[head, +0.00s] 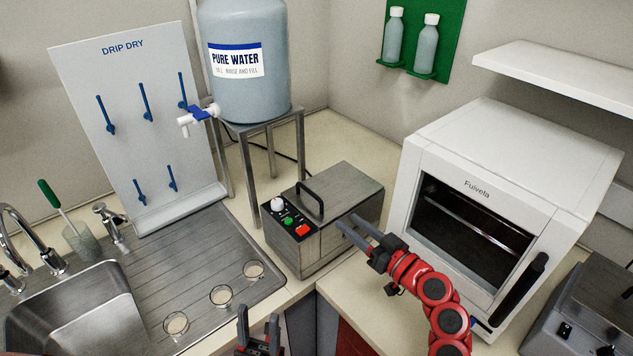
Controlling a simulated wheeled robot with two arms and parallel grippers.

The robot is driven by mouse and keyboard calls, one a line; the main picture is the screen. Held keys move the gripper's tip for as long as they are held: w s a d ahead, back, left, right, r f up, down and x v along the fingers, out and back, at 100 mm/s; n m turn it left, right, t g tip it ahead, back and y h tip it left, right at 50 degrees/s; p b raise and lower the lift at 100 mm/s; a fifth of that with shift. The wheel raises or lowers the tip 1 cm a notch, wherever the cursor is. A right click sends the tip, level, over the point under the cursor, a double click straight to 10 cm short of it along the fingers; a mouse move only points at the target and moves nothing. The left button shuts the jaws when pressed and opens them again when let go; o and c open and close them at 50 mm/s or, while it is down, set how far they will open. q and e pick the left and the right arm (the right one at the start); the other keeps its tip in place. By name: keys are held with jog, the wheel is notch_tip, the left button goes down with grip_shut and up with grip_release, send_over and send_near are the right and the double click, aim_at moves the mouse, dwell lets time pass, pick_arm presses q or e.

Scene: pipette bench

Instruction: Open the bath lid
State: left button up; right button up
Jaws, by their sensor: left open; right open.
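The bath (316,247) is a grey metal box on the counter, in the middle of the head view. Its lid (343,187) is flat and shut, with a black arched handle (310,199) on the left part of its top. My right gripper (347,226) is open and empty, its fingers pointing left at the bath's right front side, near the lid's edge. I cannot tell whether the fingers touch the bath. My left gripper (258,315) is low at the bottom edge, open and empty, in front of the counter and away from the bath.
A white oven (490,190) stands right of the bath, close to my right arm. A water tank (245,90) on a metal stand is behind the bath. The sink drainer (195,260) with several small round dishes lies left. A grey device (580,310) is at the lower right.

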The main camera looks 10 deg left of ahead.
jog(key=p, duration=0.3)
send_near(301, 185)
jog(key=p+x, duration=0.1)
jog(key=x, duration=0.6)
jog(key=shift+w+f+p, duration=0.1)
jog(key=shift+f+p, duration=0.1)
jog(key=shift+p, duration=0.2)
jog(key=shift+x, duration=0.9)
jog(key=shift+d, duration=0.1)
grip_shut()
jog(key=shift+f, duration=0.1)
